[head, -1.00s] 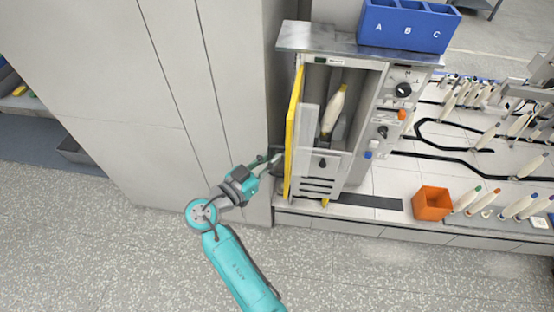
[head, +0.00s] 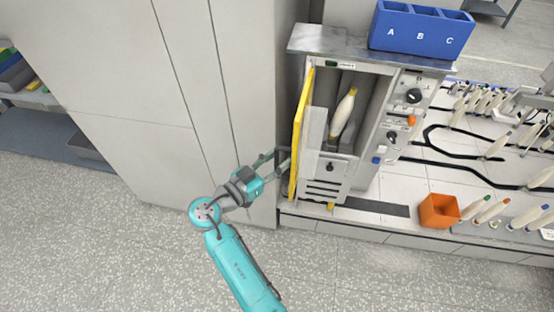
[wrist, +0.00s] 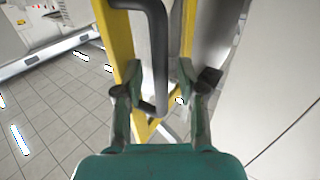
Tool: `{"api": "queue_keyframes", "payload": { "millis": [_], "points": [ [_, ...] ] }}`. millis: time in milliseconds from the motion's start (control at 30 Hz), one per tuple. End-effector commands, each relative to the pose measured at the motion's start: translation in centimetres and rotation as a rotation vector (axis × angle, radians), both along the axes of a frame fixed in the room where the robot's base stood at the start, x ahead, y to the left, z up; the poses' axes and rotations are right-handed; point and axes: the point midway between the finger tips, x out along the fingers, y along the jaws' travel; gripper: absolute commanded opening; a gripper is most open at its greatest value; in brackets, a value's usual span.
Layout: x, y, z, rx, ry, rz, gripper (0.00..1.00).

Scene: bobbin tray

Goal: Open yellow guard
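The yellow guard (head: 301,130) stands edge-on at the left side of the grey cabinet's front in the head view, swung out so the bay shows. In the wrist view its yellow frame (wrist: 118,45) carries a dark grey bar handle (wrist: 158,50). My gripper (head: 281,160) is at the guard's left side. In the wrist view my gripper (wrist: 161,78) has its fingers spread, one on each side of the handle, with gaps showing. A cream bobbin with a yellow end (head: 343,113) leans inside the bay.
A blue bin marked A, B, C (head: 421,28) stands on the cabinet top. A control panel with knobs (head: 402,110) is right of the bay. An orange box (head: 439,211) is on the bench. A tall grey cupboard (head: 150,100) stands close to my gripper's left. The floor in front is clear.

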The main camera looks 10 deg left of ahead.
Motion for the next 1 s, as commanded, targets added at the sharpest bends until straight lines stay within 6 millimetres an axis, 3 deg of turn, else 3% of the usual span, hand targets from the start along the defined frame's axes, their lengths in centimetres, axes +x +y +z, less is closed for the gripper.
{"api": "queue_keyframes", "payload": {
  "millis": [600, 1000],
  "points": [
    [-8.3, 5.9, 0.0, 0.000, 0.001, 0.004, 0.39],
    [-9.6, 6.8, 0.0, -0.001, 0.001, 0.001, 0.39]
  ]
}}
